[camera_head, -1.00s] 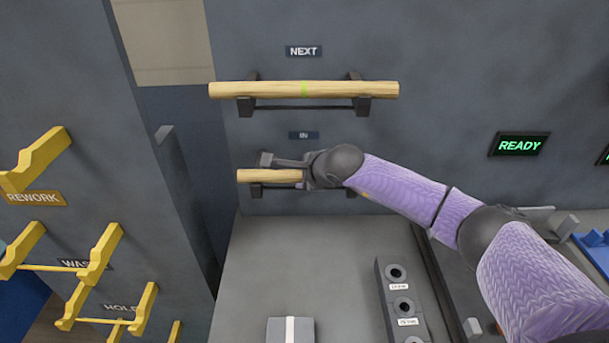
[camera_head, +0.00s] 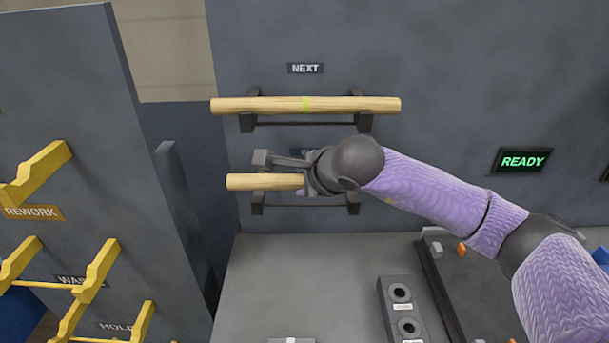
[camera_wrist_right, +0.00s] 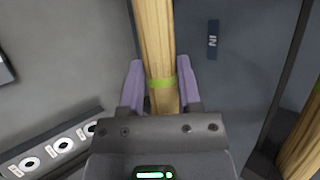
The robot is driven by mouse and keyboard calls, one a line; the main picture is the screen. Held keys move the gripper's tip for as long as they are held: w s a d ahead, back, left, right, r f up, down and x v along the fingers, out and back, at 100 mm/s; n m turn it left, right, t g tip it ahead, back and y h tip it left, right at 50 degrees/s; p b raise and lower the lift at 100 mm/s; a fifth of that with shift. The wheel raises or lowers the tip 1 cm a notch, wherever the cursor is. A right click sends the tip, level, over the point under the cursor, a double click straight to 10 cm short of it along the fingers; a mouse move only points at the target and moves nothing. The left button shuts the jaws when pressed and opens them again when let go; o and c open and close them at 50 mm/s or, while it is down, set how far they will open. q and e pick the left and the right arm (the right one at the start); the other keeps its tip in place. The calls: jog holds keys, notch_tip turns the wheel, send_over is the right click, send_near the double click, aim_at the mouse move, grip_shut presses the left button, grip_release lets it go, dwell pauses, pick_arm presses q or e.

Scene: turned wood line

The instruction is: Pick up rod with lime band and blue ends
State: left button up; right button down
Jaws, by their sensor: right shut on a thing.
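The held rod (camera_head: 262,182) is pale wood and lies level at the lower "IN" bracket. My right gripper (camera_wrist_right: 160,85) is shut around it, with the lime band (camera_wrist_right: 162,82) between the purple-padded fingers in the right wrist view. In the head view the right gripper (camera_head: 285,172) hides the rod's middle and right part. The rod's visible left end looks plain wood; no blue shows, and both ends are cut off in the wrist view. The rod appears slightly raised above the bracket (camera_head: 257,203). My left gripper is out of view.
A second lime-banded rod (camera_head: 350,105) rests on the "NEXT" bracket just above. Yellow racks (camera_head: 40,175) stand on a panel at the left. A block with round holes (camera_head: 402,310) sits on the counter (camera_head: 300,270) below. A green "READY" sign (camera_head: 522,161) is at the right.

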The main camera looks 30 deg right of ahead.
jog(key=s+a+p, duration=0.6)
jog(key=s, duration=0.7)
jog(key=shift+m+h, duration=0.4)
jog(key=shift+m, duration=0.1)
jog(key=w+b, duration=0.1)
jog(key=b, duration=0.3)
jog(key=w+a+f+b, duration=0.1)
jog(key=w+b, duration=0.1)
jog(key=b, duration=0.3)
jog(key=w+f+b, duration=0.1)
jog(key=b, duration=0.4)
jog(key=shift+w+a, duration=0.3)
jog(key=shift+w, duration=0.05)
